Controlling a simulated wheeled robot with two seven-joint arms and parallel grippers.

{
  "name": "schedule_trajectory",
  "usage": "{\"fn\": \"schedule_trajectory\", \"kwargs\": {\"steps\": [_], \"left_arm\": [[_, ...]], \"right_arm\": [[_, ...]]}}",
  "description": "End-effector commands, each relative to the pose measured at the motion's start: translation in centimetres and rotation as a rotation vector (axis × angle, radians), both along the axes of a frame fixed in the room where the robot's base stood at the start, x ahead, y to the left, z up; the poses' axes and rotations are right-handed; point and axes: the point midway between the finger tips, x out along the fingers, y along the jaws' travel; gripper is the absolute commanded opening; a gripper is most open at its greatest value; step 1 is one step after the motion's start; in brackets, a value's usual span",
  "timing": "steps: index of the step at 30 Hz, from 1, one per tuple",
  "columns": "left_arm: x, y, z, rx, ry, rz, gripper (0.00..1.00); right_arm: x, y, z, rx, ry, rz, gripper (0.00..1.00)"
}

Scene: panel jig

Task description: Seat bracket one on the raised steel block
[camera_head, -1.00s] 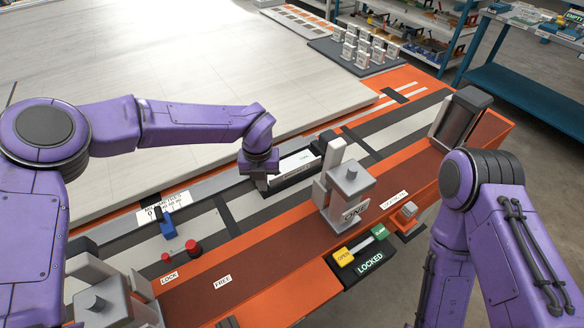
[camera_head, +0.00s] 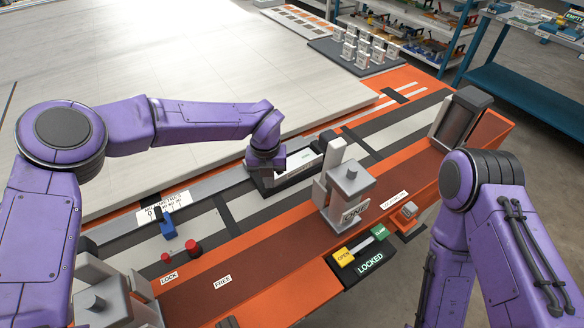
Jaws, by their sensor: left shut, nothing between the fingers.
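A light grey bracket-like piece with a label that seems to read ONE (camera_head: 355,213) is at the middle of the orange jig, against a grey steel block with a round knob (camera_head: 351,174). A pale upright plate stands right behind the block. I cannot tell how the labelled piece and block meet. My left gripper (camera_head: 268,176) is shut and empty, pointing down beside a black-and-white labelled bar (camera_head: 298,168), left of the block and apart from it. Its fingertips are partly hidden. My right arm is at the right; its gripper is out of view.
A yellow and green switch panel marked LOCKED (camera_head: 370,262) is on the front edge. Red knobs (camera_head: 193,247) and a blue slider (camera_head: 167,229) are at the left. Several white brackets (camera_head: 365,45) stand on a dark mat at the back. The large pale panel (camera_head: 150,65) is mostly clear.

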Motion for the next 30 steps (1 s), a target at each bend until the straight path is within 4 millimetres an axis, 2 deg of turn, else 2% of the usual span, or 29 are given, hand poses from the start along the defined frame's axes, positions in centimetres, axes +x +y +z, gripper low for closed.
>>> {"fn": "schedule_trajectory", "kwargs": {"steps": [17, 30], "left_arm": [[0.2, -0.4, 0.0, 0.000, 0.000, 0.000, 0.00], [-0.8, 1.1, 0.1, 0.000, 0.000, 0.000, 0.00]], "right_arm": [[0.0, 0.0, 0.0, 0.000, 0.000, 0.000, 0.43], [0.0, 0.0, 0.4, 0.000, 0.000, 0.000, 0.43]]}}
